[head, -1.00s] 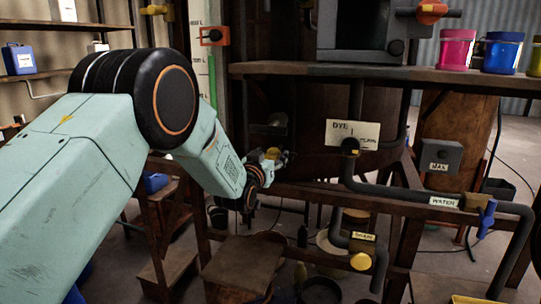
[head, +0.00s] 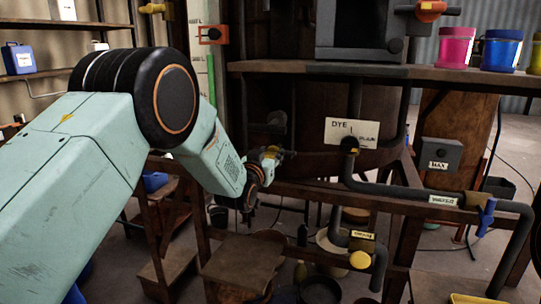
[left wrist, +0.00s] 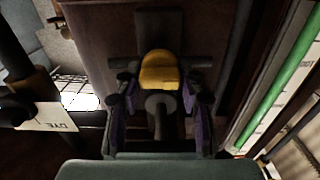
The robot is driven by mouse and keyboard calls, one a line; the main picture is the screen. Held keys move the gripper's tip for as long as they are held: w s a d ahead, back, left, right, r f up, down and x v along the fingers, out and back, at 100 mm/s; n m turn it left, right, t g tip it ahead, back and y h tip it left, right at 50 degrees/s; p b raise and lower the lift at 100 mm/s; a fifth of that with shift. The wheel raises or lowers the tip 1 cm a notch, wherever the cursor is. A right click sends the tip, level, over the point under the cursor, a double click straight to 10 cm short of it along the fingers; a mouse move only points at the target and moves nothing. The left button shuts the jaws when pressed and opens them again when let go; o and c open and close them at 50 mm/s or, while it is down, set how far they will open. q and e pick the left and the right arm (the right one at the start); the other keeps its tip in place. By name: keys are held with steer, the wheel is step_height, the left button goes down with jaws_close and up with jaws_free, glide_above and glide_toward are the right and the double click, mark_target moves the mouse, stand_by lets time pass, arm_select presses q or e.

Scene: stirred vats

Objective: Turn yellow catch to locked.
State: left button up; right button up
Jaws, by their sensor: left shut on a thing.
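The yellow catch (left wrist: 160,72) shows in the left wrist view as a rounded yellow grip on a dark cross-shaped mount, against a brown surface. My left gripper (left wrist: 160,95) has its dark and purple fingers on both sides of the catch and is shut on it. In the head view a small patch of yellow (head: 271,152) shows at my left gripper (head: 275,156), in front of the dark vat. The fingers and wrist hide most of the catch there, and I cannot tell which position it is in. My right gripper is not in view.
A pipe with a DYE label (head: 352,131) is right of the gripper. A blue water valve (head: 487,216) and a yellow drain handle (head: 360,260) are further right and lower. A shelf (head: 390,72) runs above with paint pots (head: 456,48). A brown beam passes below the gripper.

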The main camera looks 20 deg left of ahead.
arm_select(q)
steer(key=m+b, duration=0.2)
steer(key=m, duration=0.1)
steer(key=shift+d+f+m, duration=0.1)
steer(key=shift+m, duration=0.3)
steer(key=m+b, duration=0.2)
steer(key=m, duration=0.2)
steer(key=shift+m+b, duration=0.3)
steer(key=shift+b, duration=0.1)
steer(key=m+b, duration=0.2)
steer(key=m, duration=0.3)
steer(key=shift+d+f, duration=0.1)
steer(key=shift+m+b, duration=0.9)
steer(key=shift+m, duration=1.4)
steer(key=o, duration=1.2)
steer(key=shift+s, duration=0.1)
